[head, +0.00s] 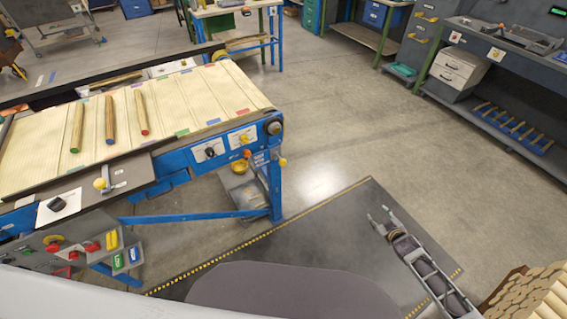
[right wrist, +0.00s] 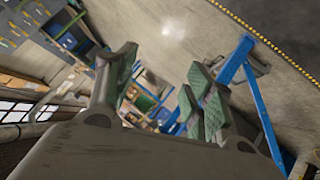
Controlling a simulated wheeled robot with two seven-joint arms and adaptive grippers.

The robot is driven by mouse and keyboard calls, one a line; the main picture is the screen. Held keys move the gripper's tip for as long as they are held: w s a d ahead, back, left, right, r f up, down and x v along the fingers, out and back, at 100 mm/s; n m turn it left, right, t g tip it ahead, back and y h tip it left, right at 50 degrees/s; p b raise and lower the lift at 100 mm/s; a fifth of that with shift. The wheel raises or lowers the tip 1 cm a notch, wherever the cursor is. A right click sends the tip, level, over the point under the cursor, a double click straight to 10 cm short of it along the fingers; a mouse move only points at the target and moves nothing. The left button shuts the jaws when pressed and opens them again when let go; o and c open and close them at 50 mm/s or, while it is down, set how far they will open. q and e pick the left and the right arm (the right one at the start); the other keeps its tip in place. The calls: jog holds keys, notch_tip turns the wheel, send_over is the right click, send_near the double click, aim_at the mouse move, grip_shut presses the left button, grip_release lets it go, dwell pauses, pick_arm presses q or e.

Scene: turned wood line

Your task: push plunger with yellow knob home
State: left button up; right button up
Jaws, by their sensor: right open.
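A yellow ball knob (head: 100,183) sits on a dark plate at the front edge of the blue workbench in the head view, with a short metal rod beside it. Another small yellow knob (head: 282,162) sticks out at the bench's right end. I cannot tell for sure which belongs to the plunger, or how far either is pushed in. My right gripper (head: 378,213) is open and empty over the dark floor mat, well to the right of the bench. Its two spread fingers also show in the right wrist view (right wrist: 160,90). My left gripper is not in view.
The blue workbench (head: 175,163) carries several turned wood rods (head: 109,120) on its slatted top. A panel with coloured buttons (head: 90,250) is at lower left. Stacked wood (head: 525,295) is at lower right. The floor (head: 330,140) between bench and shelves is clear.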

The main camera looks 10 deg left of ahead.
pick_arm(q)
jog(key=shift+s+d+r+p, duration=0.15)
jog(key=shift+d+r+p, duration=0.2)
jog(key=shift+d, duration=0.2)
pick_arm(e)
jog(key=a+r+t+y, duration=0.1)
jog(key=a+r+y, duration=0.2)
jog(key=a+r, duration=0.5)
jog(key=s+a+r+n+t+y, duration=0.1)
jog(key=a+r+y, duration=0.2)
jog(key=a+r, duration=0.6)
jog(key=a+r+n+t+y, duration=0.1)
jog(key=a+r+y, duration=0.2)
jog(key=a+r, duration=0.5)
notch_tip(320, 180, up, 12)
jog(key=shift+s+a+f+t, duration=0.1)
jog(key=shift+s+a+t, duration=0.2)
jog(key=shift+t, duration=0.1)
